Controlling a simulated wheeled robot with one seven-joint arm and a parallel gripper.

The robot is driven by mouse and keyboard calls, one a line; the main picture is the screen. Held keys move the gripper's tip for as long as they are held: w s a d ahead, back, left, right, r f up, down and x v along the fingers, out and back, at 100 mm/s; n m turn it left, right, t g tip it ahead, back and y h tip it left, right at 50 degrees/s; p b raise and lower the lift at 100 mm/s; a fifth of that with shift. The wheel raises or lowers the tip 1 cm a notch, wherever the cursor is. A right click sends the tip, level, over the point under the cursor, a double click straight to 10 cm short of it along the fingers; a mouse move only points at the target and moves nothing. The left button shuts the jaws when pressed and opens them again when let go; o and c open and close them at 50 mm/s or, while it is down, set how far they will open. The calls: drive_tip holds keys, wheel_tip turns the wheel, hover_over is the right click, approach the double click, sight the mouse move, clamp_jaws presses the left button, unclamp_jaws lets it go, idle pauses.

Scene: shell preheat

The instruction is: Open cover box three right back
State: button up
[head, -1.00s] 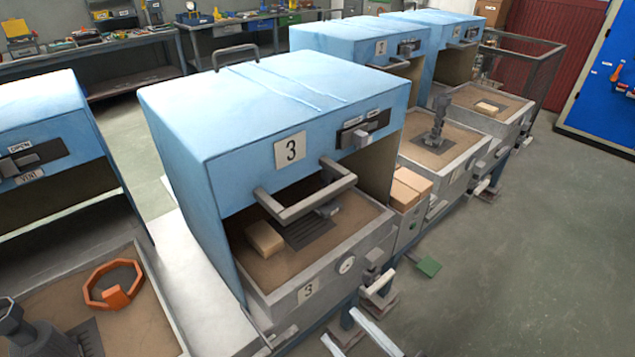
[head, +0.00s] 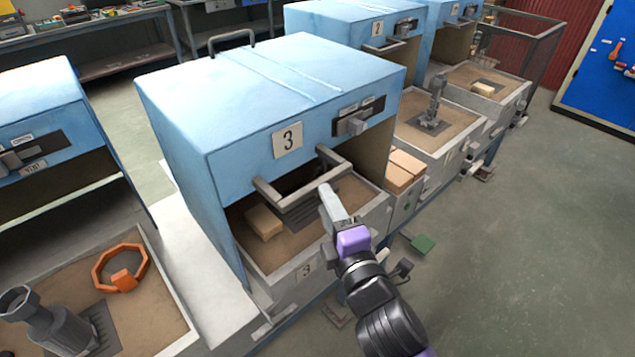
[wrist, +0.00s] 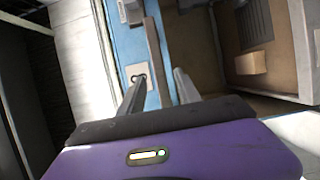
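Box three (head: 260,100) is a light blue cover with a "3" label (head: 287,140), over a sand-filled tray. Its grey U-shaped front handle (head: 285,205) juts out at the cover's lower front edge. The front below the handle is open, showing a tan block (head: 264,222) and a dark grate. My gripper (head: 326,190) is at the right part of the handle, its fingers overlapping the bar in the head view. In the wrist view my gripper (wrist: 160,72) is open, and the handle bar (wrist: 155,50) appears between the fingers. I cannot tell whether they touch it.
A second handle (head: 230,38) stands at the cover's back top edge. A switch panel (head: 357,120) is on its front right. Other blue boxes stand behind (head: 345,25) and at left (head: 40,110). Tan bricks (head: 404,168) sit beside the tray.

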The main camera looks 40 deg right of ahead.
sight(318, 182)
drive_tip(key=p+x, duration=0.1)
drive_tip(key=x, duration=0.5)
clamp_jaws()
idle(1.4)
